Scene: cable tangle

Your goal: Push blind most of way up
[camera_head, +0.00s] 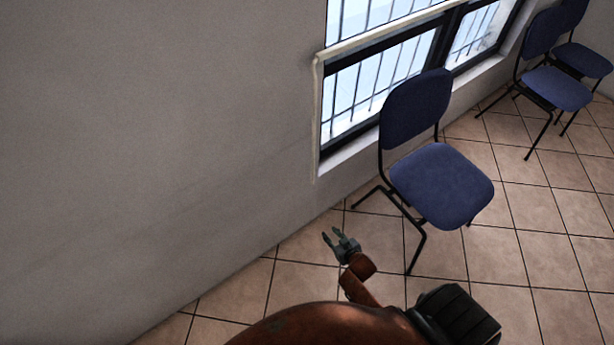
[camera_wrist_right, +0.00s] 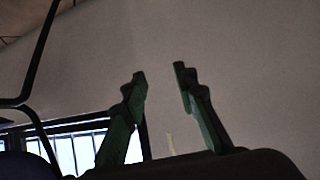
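A pale cream bar (camera_head: 395,32), which may be the lower edge of the blind, slants across the window (camera_head: 380,75) in the head view. A pale vertical strip runs down the window's left side; I cannot tell if it belongs to the blind. My right gripper (camera_head: 334,238) is below the window, near the wall and left of the closest chair. It is apart from the bar. In the right wrist view its two fingers (camera_wrist_right: 160,76) are spread with nothing between them, facing the grey wall. My left gripper is not in view.
A blue chair (camera_head: 440,184) stands in front of the window, close to the right of my right gripper. More blue chairs (camera_head: 556,88) stand at the far right. The grey wall (camera_head: 150,130) left of the window is bare. Tiled floor (camera_head: 510,260) is open at the lower right.

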